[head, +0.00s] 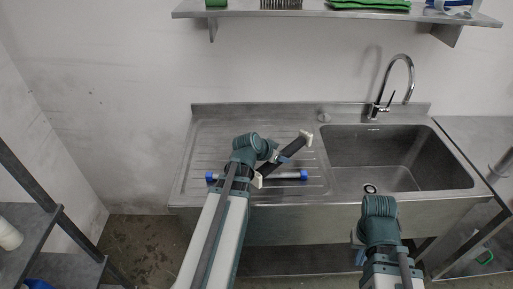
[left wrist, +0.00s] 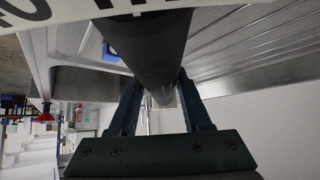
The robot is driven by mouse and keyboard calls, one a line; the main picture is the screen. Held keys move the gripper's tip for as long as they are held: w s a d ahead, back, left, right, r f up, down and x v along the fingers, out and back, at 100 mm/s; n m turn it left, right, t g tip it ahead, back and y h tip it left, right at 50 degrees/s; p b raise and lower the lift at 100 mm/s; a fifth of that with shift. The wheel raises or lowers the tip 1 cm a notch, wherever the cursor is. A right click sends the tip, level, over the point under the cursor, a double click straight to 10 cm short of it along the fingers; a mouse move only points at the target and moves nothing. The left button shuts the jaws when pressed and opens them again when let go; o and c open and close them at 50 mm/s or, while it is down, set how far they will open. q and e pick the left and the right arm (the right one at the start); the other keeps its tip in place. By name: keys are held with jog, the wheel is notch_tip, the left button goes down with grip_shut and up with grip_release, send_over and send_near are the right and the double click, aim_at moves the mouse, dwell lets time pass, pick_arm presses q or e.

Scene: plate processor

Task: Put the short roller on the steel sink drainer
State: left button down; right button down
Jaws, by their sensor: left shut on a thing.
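A dark roller with pale ends (head: 270,168), the shorter-looking of two rollers, is gripped by my left gripper (head: 284,157) over the steel sink drainer (head: 215,140). It slants up to the right. In the left wrist view its dark body (left wrist: 150,45) runs between the two fingers of my left gripper (left wrist: 163,105). Whether it touches the drainer is hard to tell. A roller with blue ends (head: 290,176) lies across the front part of the drainer, partly hidden by my left arm. My right gripper (head: 358,248) is low in front of the sink, mostly hidden by its arm, and its opening cannot be seen.
The sink basin (head: 400,150) is empty, with a tap (head: 387,90) behind it. A wall shelf (head: 310,12) holds green cloths and other items. A dark rack (head: 50,235) stands at the left. The drainer's back left part is bare.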

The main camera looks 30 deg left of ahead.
pick_arm(q)
jog(key=w+a, duration=0.2)
jog(key=a, duration=0.2)
jog(key=w+a+b, duration=0.1)
jog(key=a, duration=0.4)
jog(key=w+a+f, duration=0.1)
jog(key=w+a, duration=0.1)
jog(key=a, duration=0.2)
jog(key=shift+w+a+f, duration=0.1)
jog(key=shift+w+a, duration=0.05)
jog(key=shift+w, duration=0.2)
jog(key=shift+w+a+f+b, duration=0.1)
jog(key=shift+w+a+b, duration=0.2)
jog(key=shift+a, duration=0.35)
notch_tip(320, 180, down, 4)
jog(key=b, duration=0.3)
jog(key=shift+b, duration=0.35)
jog(key=shift+r, duration=0.2)
jog(key=shift+c, duration=1.7)
grip_release()
